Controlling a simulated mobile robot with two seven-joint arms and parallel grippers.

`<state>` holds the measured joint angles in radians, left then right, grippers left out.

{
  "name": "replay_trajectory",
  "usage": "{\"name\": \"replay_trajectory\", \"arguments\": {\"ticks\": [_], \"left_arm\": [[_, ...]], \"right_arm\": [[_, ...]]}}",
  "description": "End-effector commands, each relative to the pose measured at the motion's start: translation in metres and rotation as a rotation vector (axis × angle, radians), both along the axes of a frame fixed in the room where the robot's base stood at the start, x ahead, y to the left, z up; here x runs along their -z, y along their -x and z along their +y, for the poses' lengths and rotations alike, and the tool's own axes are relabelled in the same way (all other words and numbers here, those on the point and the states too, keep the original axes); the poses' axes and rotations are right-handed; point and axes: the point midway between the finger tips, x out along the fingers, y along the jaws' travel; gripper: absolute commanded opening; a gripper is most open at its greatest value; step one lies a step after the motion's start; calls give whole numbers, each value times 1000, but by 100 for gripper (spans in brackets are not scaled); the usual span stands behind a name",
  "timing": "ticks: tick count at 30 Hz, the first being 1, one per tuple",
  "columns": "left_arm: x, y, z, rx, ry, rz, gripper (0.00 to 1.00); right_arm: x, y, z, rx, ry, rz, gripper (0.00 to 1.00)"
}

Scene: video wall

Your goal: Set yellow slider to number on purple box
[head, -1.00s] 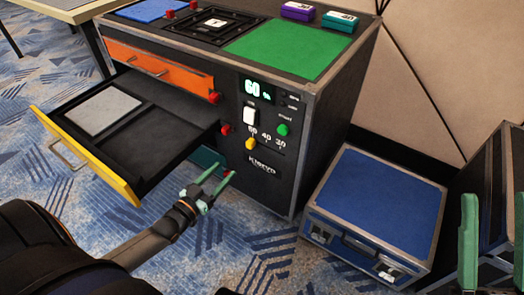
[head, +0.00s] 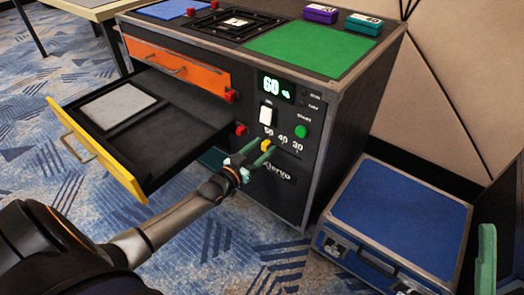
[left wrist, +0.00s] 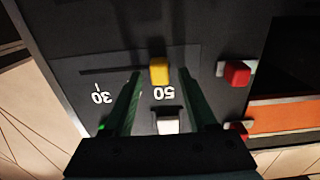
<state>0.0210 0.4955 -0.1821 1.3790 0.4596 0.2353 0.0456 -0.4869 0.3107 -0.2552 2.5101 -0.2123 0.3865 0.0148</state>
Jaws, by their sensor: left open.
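The yellow slider (head: 266,146) is on the dark front panel of the cabinet, at the 50 mark, beside marks for 40 and 30. My left gripper (head: 264,150) is open and reaches toward the slider. In the left wrist view the yellow slider (left wrist: 159,70) shows between the two green fingertips (left wrist: 160,76), beside the 50; a finger hides the 40. I cannot tell whether they touch it. The purple box (head: 320,13) stands on the cabinet top; its number is too small to read. One finger of my right gripper (head: 486,258) shows at the right edge.
A display (head: 276,87) reads 60, above a white switch (head: 266,114) and green button (head: 301,131). An open yellow-fronted drawer (head: 97,150) juts out left of my arm. A teal box (head: 363,23) stands near the purple one. A blue case (head: 403,213) lies right of the cabinet.

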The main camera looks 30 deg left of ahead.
Motion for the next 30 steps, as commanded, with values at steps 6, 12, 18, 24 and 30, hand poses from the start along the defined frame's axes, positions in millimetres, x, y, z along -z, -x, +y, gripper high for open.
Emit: {"name": "replay_trajectory", "arguments": {"ticks": [6, 12, 18, 24, 30], "left_arm": [[0, -3, 0, 0, 0, 1, 57], [0, -3, 0, 0, 0, 1, 48], [0, -3, 0, 0, 0, 1, 26], [0, -3, 0, 0, 0, 1, 4], [0, -3, 0, 0, -1, 1, 0]], "right_arm": [[2, 0, 0, 1, 2, 3, 50], [2, 0, 1, 1, 2, 5, 50], [2, 0, 1, 0, 0, 5, 50], [2, -1, 1, 1, -2, 6, 50], [2, 0, 0, 1, -4, 5, 50]]}}
